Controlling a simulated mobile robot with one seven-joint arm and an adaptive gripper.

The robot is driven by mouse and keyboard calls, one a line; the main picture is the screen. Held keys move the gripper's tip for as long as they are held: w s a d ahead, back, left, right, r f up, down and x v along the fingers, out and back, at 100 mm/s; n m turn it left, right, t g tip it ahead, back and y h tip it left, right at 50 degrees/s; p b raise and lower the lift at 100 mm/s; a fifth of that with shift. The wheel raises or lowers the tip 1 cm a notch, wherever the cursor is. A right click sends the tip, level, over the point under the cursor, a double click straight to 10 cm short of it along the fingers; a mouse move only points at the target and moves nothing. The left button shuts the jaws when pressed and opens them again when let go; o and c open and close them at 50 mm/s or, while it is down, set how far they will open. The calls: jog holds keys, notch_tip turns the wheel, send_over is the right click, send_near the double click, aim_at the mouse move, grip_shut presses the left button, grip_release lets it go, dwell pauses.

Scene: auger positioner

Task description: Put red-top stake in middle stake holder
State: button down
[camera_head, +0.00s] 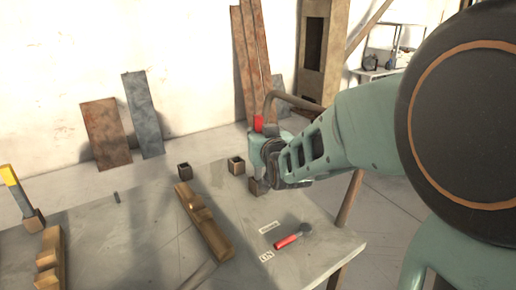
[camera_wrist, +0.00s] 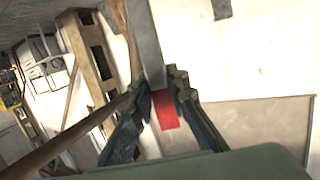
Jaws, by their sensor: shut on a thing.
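The red-top stake is held in my gripper (camera_head: 263,152). Its red top (camera_head: 258,123) shows above the fingers in the head view. In the wrist view the fingers (camera_wrist: 161,90) close around the stake, with the red part (camera_wrist: 165,110) between them and the grey shaft (camera_wrist: 150,45) running upward in the picture. A small dark block-shaped holder (camera_head: 258,187) is right below my gripper; whether the stake's lower end is inside it is hidden.
A yellow-top stake (camera_head: 16,185) leans in a block (camera_head: 34,221) at the far left. Wooden pieces (camera_head: 204,222) (camera_head: 50,262) and a red-handled tool (camera_head: 287,241) lie on the grey table (camera_head: 150,235). Boards (camera_head: 105,133) lean on the wall behind.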

jog(key=shift+f+b, duration=0.7)
jog(key=shift+f, duration=1.55)
jog(key=shift+f, duration=0.2)
jog(key=c, duration=1.9)
grip_release()
jog(key=shift+r, duration=0.1)
